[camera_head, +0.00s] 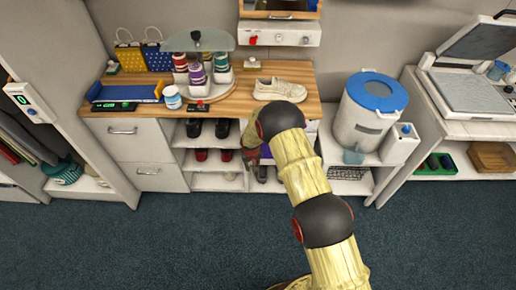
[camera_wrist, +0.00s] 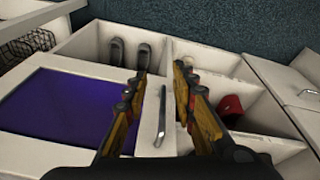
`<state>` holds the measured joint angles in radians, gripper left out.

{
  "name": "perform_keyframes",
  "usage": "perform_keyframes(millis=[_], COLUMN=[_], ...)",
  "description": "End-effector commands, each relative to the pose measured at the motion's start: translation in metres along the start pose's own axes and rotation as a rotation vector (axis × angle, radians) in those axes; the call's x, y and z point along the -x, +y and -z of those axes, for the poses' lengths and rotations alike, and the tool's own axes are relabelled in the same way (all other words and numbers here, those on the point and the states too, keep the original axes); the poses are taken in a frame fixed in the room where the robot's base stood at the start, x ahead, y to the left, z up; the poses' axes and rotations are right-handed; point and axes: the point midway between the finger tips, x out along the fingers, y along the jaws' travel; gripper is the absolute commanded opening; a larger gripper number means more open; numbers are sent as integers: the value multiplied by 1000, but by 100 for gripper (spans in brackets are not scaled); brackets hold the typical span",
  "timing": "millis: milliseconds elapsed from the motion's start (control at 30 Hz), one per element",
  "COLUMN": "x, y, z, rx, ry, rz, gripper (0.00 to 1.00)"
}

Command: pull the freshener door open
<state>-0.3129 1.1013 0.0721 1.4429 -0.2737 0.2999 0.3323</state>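The freshener door has a white frame (camera_wrist: 155,133) around a dark purple panel (camera_wrist: 75,108) in the wrist view. In the head view most of the door is hidden behind my arm. My gripper (camera_wrist: 160,74) is open, with one finger on each side of the handle. A gap shows between each finger and the handle, so it is not gripped. I cannot tell whether the door is fully shut.
Open shelves beside the door hold dark shoes (camera_head: 208,128) and a red shoe (camera_wrist: 231,105). A white shoe (camera_head: 280,89) lies on the wooden counter (camera_head: 228,107) above. A white bin with a blue lid (camera_head: 378,92) stands to the right. The carpet (camera_head: 190,235) in front is clear.

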Motion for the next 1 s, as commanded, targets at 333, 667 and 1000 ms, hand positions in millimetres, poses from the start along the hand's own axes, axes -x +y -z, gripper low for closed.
perform_keyframes(millis=[333,667,1000], x=[7,-37,-63], y=[-10,-12,-12], z=[58,63,68], rx=[-81,-81,-80], ry=[151,149,150], rz=[41,40,40], gripper=[27,27,27])
